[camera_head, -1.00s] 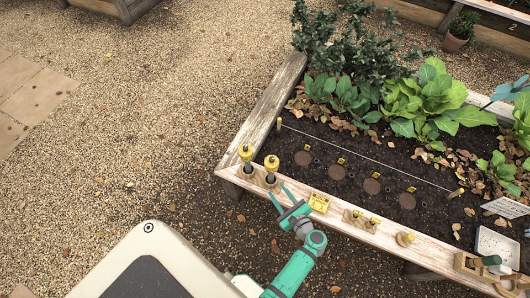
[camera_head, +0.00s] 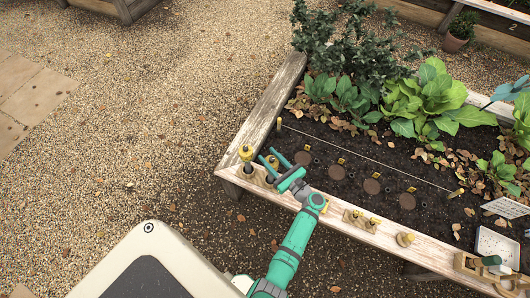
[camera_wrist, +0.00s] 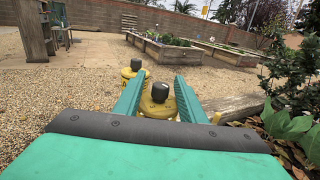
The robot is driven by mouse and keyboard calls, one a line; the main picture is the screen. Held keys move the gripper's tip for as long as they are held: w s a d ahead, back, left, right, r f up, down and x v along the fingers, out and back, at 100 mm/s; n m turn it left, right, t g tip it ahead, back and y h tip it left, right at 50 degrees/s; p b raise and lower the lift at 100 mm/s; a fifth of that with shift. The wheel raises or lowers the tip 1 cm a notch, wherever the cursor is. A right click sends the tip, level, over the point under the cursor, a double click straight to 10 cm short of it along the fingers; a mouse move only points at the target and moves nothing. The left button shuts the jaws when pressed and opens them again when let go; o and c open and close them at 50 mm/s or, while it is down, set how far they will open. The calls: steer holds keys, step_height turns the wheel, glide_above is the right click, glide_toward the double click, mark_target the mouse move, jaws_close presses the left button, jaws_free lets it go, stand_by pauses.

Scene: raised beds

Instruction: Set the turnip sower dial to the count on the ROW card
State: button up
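Two yellow sowers stand side by side in wooden holders on the bed's front rail. The left sower (camera_head: 246,154) is clear of my gripper in the head view; it also shows in the wrist view (camera_wrist: 127,73). The right sower (camera_wrist: 158,108), with a dark grey knob on top, shows between my open fingers in the wrist view. In the head view my gripper (camera_head: 268,154) partly covers it. I cannot tell whether the fingers touch it. A white card (camera_head: 507,207) stands at the bed's right; its writing is too small to read, as are any sower labels or dials.
The wooden bed rail (camera_head: 352,233) carries small yellow and wooden fittings (camera_head: 405,239) to the right. A white tray (camera_head: 497,246) lies at the far right. Leafy plants (camera_head: 425,98) fill the back of the bed. Gravel (camera_head: 130,130) is open on the left.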

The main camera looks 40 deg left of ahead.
steer(key=shift+x, duration=1.4)
